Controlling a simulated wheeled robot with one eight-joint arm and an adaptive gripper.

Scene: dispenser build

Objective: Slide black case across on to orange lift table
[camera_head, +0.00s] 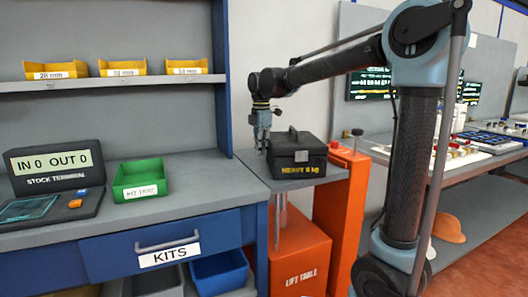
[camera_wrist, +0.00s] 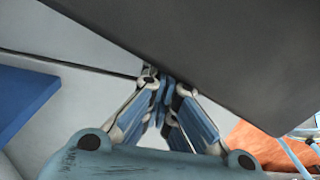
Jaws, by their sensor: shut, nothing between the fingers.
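The black case (camera_head: 298,160), marked "HEAVY 8 kg" and with a handle on its lid, sits upright on the grey top of the orange lift table (camera_head: 300,262). My gripper (camera_head: 262,147) points down just left of the case, with its fingers together and nothing between them. In the wrist view the case's dark surface (camera_wrist: 235,55) fills the upper right, close to my fingertips (camera_wrist: 163,88). I cannot tell whether the fingers touch the case. The case's far side is hidden.
The grey bench with a green kit tray (camera_head: 140,179) and a stock terminal (camera_head: 52,172) adjoins the lift table on the left. A blue shelf upright (camera_head: 221,75) stands behind, near my gripper. An orange post (camera_head: 350,195) rises at the table's right.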

